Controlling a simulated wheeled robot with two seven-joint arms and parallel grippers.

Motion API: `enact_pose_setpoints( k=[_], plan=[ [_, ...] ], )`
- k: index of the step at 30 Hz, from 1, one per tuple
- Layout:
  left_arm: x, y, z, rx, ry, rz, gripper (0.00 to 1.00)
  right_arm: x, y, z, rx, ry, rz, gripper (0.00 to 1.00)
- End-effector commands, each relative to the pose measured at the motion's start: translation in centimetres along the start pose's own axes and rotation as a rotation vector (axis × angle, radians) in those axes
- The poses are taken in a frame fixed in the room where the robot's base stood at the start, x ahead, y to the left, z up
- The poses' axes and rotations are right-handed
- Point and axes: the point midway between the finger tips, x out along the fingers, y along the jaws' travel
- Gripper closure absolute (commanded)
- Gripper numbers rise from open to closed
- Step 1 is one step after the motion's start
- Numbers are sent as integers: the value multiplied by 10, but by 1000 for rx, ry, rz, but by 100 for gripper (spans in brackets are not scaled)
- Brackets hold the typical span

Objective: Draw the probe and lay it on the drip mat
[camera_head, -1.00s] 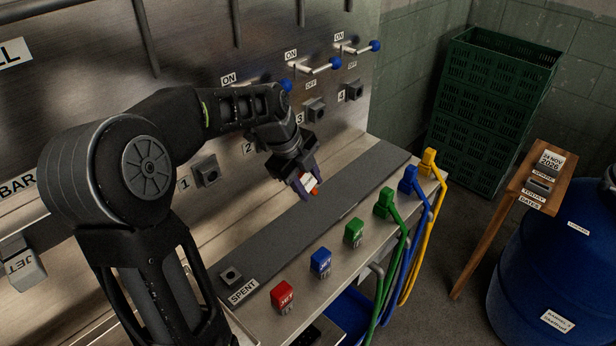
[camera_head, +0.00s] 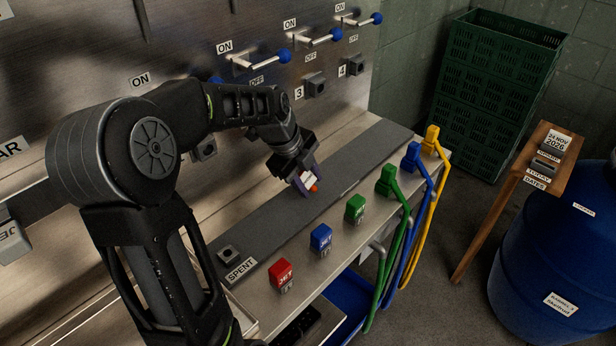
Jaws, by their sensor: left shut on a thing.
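My left gripper (camera_head: 308,186) is shut on a small white and orange-red piece (camera_head: 308,180), held over the dark grey strip (camera_head: 345,185) along the bench. I cannot tell how high it is above the strip. No label in view names a probe or a drip mat, and I cannot tell whether the strip is the mat. A blue barrel (camera_head: 560,255) stands at the right, with a dark thing above it cut off by the picture's edge. My right gripper is out of view.
Red (camera_head: 280,272), blue (camera_head: 321,236) and green (camera_head: 355,207) blocks line the bench front, beside coloured nozzles (camera_head: 390,182) with hoses. Levers (camera_head: 312,40) stick out of the back panel. Green crates (camera_head: 495,90) and a small wooden stand (camera_head: 545,165) stand to the right.

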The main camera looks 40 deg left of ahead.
Motion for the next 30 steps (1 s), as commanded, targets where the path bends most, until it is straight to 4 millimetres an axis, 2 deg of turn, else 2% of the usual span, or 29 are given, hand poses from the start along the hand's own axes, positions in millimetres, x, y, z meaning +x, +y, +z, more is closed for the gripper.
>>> enact_pose_setpoints(
  k=[10,11,19,30],
  plan=[
    [2,1,0,0,0,-1,100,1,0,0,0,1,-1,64],
    [2,1,0,0,0,-1,63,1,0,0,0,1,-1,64],
    [2,1,1,-1,-1,-1,41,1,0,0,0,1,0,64],
    [-2,0,1,-1,-1,-2,39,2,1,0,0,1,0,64]
  ],
)
